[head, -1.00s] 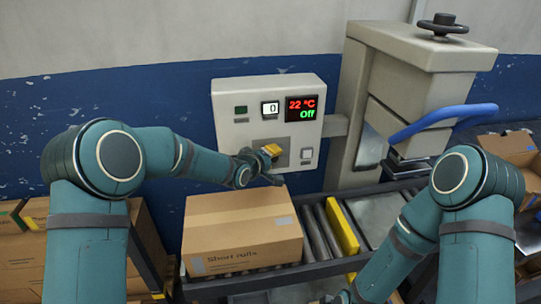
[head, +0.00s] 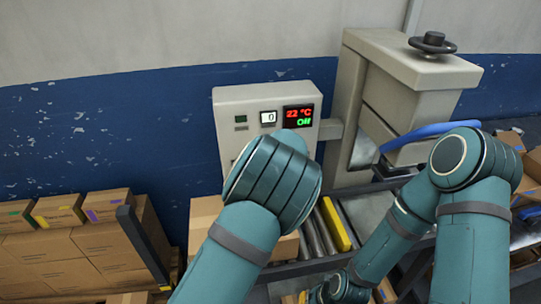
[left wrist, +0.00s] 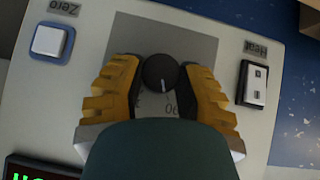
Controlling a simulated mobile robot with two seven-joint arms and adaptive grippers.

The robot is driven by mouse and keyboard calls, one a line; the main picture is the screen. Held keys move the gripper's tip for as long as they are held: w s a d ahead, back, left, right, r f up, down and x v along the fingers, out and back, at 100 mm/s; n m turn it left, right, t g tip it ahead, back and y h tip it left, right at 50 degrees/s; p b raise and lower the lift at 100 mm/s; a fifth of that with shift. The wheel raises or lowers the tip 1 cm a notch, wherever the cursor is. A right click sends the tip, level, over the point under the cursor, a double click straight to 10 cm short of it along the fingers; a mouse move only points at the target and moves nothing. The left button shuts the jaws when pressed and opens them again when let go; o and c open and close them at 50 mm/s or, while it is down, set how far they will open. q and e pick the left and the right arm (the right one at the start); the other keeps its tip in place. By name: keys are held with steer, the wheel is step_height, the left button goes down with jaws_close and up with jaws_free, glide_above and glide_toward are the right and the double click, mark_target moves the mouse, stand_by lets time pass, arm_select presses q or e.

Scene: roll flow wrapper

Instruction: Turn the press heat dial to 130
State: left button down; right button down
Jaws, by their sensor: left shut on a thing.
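The black heat dial (left wrist: 160,73) shows in the left wrist view on a grey plate, with its white mark pointing down in the picture. Printed numbers below it are partly hidden and I cannot read them fully. My left gripper (left wrist: 159,80) has its yellow fingers shut on the dial, one on each side. In the head view my left arm hides the dial and that gripper. The control box (head: 225,102) carries a display (head: 299,116) reading 22 °C and Off. My right gripper (head: 338,290) is low at the bottom edge, its fingers unclear.
Beside the dial are a Zero button (left wrist: 48,40) and a Heat rocker switch (left wrist: 253,84). The press (head: 395,75) with a blue handle stands right of the control box. A carton (head: 203,222) sits below on rollers, partly hidden. Several small boxes (head: 60,208) are stacked at left.

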arm_select(q)
steer(key=shift+d+m+y, duration=0.2)
steer(key=shift+m+y, duration=0.3)
steer(key=shift+y, duration=0.2)
steer(key=shift+w+d+m+y+b, duration=0.1)
steer(key=shift+m+y+b, duration=0.35)
steer(key=shift+y, duration=0.55)
steer(key=m+y+b, duration=0.1)
steer(key=y, duration=0.1)
steer(key=shift+f+m+g+y+b, duration=0.2)
steer(key=shift+m+g+y+b, duration=0.1)
steer(key=shift+m+y+b, duration=0.1)
steer(key=m+y+b, duration=0.2)
steer(key=y, duration=0.1)
steer(key=shift+d+f+y, duration=0.1)
steer(key=shift+f+y, duration=0.05)
steer(key=shift+y, duration=0.15)
steer(key=shift+f+m+t+y+b, duration=0.15)
steer(key=shift+m+t+y+b, duration=0.25)
steer(key=shift+m+y+b, duration=0.75)
steer(key=shift+f+m+t+y+b, duration=0.1)
steer(key=shift+m+t+y+b, duration=0.6)
steer(key=shift+m+y+b, duration=0.5)
steer(key=shift+m+t+y+b, duration=0.45)
steer(key=shift+m+t+y, duration=0.2)
steer(key=shift+m, duration=0.25)
steer(key=shift+m+t+y+b, duration=0.4)
steer(key=shift+m+t, duration=0.25)
steer(key=shift+m, duration=0.55)
steer(key=shift+t, duration=0.3)
